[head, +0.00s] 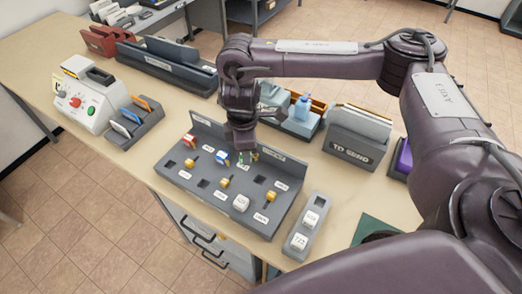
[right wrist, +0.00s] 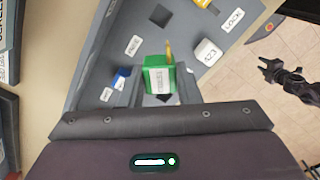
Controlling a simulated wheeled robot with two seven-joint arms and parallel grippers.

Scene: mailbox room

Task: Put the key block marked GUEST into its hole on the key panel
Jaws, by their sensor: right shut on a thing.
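My right gripper (head: 242,150) is shut on a green block (right wrist: 158,76) with a yellow key-like stem and a white label; the label's word is too small to read. The fingers stand on both sides of it, just over the grey key panel (head: 203,205). A dark square hole shows partly under the block in the right wrist view; I cannot tell whether the block touches the panel. Another square hole (right wrist: 160,14) is open farther along. A dark shape at the right of the right wrist view looks like my left gripper (right wrist: 268,68); its opening is unclear.
The panel also carries a red-and-white block (head: 190,140), a blue block (head: 221,158), a white block (head: 240,203) and yellow pegs. A small grey tray (head: 290,249) with two white blocks stands right of it. A TO SEND box (head: 352,152) stands behind.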

